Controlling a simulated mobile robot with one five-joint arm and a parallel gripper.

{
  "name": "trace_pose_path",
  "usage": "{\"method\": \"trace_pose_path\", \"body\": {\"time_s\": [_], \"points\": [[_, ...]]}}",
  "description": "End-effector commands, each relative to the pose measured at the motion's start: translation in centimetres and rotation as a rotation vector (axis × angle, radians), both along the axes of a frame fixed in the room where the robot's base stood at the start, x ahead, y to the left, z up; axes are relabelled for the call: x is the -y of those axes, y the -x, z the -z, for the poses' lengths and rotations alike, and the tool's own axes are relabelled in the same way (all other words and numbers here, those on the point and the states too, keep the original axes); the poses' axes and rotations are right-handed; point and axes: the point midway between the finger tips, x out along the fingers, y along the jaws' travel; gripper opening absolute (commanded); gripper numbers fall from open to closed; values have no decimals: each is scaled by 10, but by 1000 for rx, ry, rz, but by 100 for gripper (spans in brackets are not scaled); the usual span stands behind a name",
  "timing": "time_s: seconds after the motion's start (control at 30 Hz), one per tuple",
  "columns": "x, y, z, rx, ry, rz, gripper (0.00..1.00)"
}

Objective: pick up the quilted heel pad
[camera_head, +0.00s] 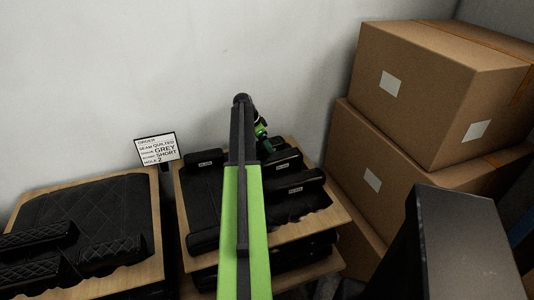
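Several black padded pieces lie on two wooden boards. On the left board (152,190), a large black quilted pad (90,205) lies flat with smaller black quilted pieces on it, one long (38,238) at the left edge and one (112,252) at the front. I cannot tell which piece is the heel pad. My green and black arm reaches over the right board (335,220). My gripper (264,144) is small and partly hidden behind the arm, above the back of that board; its fingers are not clear.
Black bars with small labels (296,190) lie on the right board, partly behind my arm. An order card (157,149) at the back reads quilted, grey, short, hole 2. Stacked cardboard boxes (435,95) stand close on the right. A pale wall (180,60) closes the back.

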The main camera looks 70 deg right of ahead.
Motion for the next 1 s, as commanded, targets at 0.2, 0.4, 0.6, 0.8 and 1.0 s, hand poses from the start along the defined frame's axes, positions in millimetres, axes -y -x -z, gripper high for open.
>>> {"method": "trace_pose_path", "body": {"time_s": [0.2,0.4,0.6,0.8,1.0], "points": [[3,3,10,0,0,-1,87],[3,3,10,0,0,-1,70],[3,3,10,0,0,-1,44],[3,2,10,0,0,-1,18],[3,2,10,0,0,-1,12]]}}
